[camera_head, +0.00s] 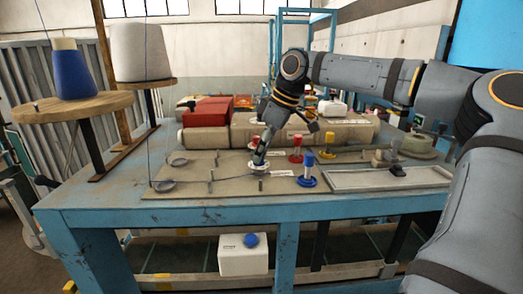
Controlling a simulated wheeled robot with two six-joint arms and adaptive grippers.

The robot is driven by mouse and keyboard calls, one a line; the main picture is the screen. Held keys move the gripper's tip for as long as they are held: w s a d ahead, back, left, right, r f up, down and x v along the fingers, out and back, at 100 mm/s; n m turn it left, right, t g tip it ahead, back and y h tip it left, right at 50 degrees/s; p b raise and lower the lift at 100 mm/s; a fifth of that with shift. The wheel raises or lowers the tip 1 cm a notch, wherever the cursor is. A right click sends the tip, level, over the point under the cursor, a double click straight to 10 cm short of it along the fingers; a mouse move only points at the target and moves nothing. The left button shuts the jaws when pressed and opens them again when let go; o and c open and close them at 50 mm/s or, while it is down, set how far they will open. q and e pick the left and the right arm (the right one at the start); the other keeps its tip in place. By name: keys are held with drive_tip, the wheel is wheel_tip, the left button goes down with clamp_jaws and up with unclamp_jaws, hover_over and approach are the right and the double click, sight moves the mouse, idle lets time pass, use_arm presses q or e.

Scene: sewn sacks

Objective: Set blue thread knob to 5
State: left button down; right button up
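A blue thread spool (72,77) sits on a round wooden stand at the left. My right gripper (257,163) points down at a pale round piece on the plate, left of the blue-based post and apart from it. The gripper partly hides that piece, and its fingers are too small to read. My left gripper is not in view.
A large white spool (140,52) stands at the left. Beige and red sacks (205,117) lie behind. A white box with a blue button (242,261) is below the blue table edge (170,209).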

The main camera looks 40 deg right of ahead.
clamp_jaws()
drive_tip(key=shift+a+r+m+t+h, duration=0.1)
drive_tip(key=shift+m+t+h, duration=0.25)
drive_tip(key=shift+m, duration=0.75)
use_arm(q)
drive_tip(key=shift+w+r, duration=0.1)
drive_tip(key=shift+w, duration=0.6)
use_arm(e)
drive_tip(key=m+h, duration=0.1)
drive_tip(key=m, duration=0.2)
drive_tip(key=m+h, duration=0.1)
drive_tip(key=m, duration=0.2)
drive_tip(key=shift+a+h, duration=0.15)
drive_tip(key=shift+h, duration=0.1)
drive_tip(key=shift+m, duration=0.4)
drive_tip(key=o, duration=0.8)
unclamp_jaws()
drive_tip(key=shift+s, duration=0.1)
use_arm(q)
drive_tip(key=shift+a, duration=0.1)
use_arm(e)
drive_tip(key=shift+o, duration=0.2)
drive_tip(key=v, duration=0.7)
drive_tip(key=shift+a+r, duration=0.2)
drive_tip(key=shift+r, duration=0.05)
